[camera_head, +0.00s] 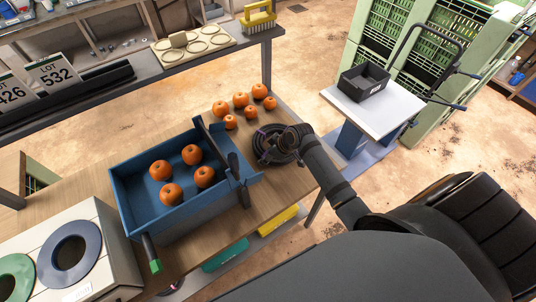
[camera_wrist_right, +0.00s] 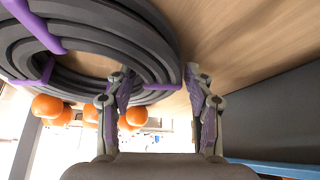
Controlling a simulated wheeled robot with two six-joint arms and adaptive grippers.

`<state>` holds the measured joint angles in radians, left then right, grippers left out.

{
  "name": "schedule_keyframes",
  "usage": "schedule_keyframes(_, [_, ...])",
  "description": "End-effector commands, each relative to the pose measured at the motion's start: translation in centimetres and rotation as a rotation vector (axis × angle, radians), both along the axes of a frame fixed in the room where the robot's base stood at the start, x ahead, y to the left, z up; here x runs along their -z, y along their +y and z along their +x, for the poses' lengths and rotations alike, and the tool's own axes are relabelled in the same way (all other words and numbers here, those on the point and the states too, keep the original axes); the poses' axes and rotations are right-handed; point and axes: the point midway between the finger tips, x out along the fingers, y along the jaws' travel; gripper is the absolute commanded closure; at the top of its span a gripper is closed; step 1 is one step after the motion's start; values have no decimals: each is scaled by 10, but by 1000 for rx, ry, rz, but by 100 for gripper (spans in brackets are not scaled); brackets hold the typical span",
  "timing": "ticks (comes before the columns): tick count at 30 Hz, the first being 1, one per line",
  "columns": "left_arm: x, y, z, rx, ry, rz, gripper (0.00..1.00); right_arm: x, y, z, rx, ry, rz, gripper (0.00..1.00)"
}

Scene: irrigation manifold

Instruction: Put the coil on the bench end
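The coil (camera_head: 268,150) is a dark ring of hose lying on the wooden bench (camera_head: 272,205), right of the blue crate. In the right wrist view the coil (camera_wrist_right: 95,45) fills the upper left, with several purple ties. My right gripper (camera_head: 283,143) is over the coil's right side in the head view and hides part of it. In the wrist view my right gripper (camera_wrist_right: 160,85) has its fingers well apart. The left finger overlaps the coil's band and the right finger is just beyond its outer edge; contact cannot be told. My left gripper is not in view.
The blue crate (camera_head: 160,232) holds several oranges, with dark upright parts at its right side. More loose oranges (camera_head: 240,100) lie behind the coil. A white stand (camera_head: 395,110) with a black bin (camera_head: 363,82) is at right. Some bare wood lies in front of the coil.

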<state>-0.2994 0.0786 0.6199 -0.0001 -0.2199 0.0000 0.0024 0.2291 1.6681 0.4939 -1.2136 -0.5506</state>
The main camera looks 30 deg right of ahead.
Motion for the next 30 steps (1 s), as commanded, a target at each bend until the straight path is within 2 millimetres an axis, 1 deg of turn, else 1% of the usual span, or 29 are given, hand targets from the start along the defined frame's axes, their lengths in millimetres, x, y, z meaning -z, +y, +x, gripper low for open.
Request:
schedule_keyframes(4, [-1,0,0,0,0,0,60,-1,0,0,0,0,0,47])
schedule_keyframes(8, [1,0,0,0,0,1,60,-11,-5,-5,0,-1,-4,47])
schedule_keyframes(11, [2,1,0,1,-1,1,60,-30,-10,-15,-3,-3,-6,47])
schedule_keyframes(16, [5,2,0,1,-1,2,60,-69,-23,-33,-3,-3,-9,47])
schedule_keyframes(18, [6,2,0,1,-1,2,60,-83,-25,-41,-6,-1,-8,47])
schedule_keyframes(21, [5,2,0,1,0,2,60,-95,-30,-46,-1,-2,-6,47])
schedule_keyframes(25, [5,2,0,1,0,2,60,-104,-31,-50,-1,0,-2,47])
schedule_keyframes(30, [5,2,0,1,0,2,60,-106,-30,-52,0,0,1,47])
